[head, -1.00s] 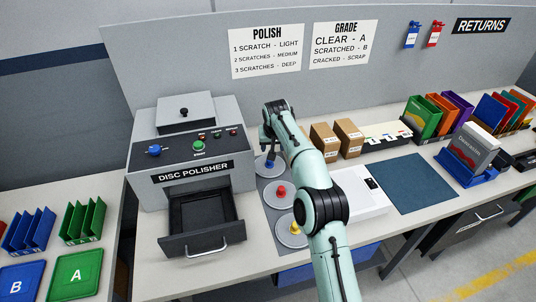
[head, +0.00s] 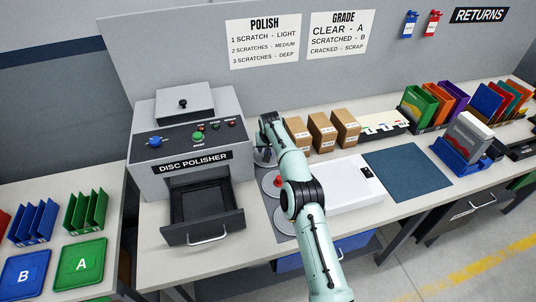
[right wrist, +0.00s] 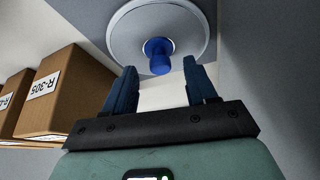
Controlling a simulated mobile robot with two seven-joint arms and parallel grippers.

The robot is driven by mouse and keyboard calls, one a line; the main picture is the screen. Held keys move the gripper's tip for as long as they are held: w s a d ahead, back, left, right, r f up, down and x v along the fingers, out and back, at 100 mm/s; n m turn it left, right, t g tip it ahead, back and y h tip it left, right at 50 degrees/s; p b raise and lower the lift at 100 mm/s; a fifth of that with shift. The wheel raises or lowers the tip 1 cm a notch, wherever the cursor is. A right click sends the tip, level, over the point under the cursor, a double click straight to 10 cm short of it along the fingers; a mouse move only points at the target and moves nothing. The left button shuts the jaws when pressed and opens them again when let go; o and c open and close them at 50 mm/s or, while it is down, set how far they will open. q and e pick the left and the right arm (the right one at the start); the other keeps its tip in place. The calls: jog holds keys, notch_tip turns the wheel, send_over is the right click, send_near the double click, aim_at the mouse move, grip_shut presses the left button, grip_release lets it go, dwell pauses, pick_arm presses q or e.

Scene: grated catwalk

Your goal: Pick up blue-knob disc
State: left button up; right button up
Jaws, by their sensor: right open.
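The blue-knob disc is a round grey disc (right wrist: 185,40) with an upright blue knob (right wrist: 158,58) in the right wrist view. In the head view my right arm covers most of it, beside the disc polisher. My right gripper (right wrist: 160,70) is open and empty, its two dark blue fingers pointing at the disc. The knob shows in the gap between the fingertips, a little beyond them; I cannot tell how far. My left gripper is not in view.
The disc polisher (head: 150,180) stands at left with its drawer (head: 203,222) pulled out. A red-knob disc (head: 270,183) lies nearer, partly behind my arm. Brown boxes (head: 322,133) stand close at right. A blue mat (head: 409,175) lies clear farther right.

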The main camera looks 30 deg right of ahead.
jog(key=shift+w+d+f, duration=0.1)
jog(key=shift+w+f, duration=0.4)
jog(key=shift+f, duration=0.15)
jog(key=shift+s, duration=0.2)
jog(key=c, duration=0.3)
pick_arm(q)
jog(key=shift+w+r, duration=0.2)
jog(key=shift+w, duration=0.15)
pick_arm(e)
grip_shut()
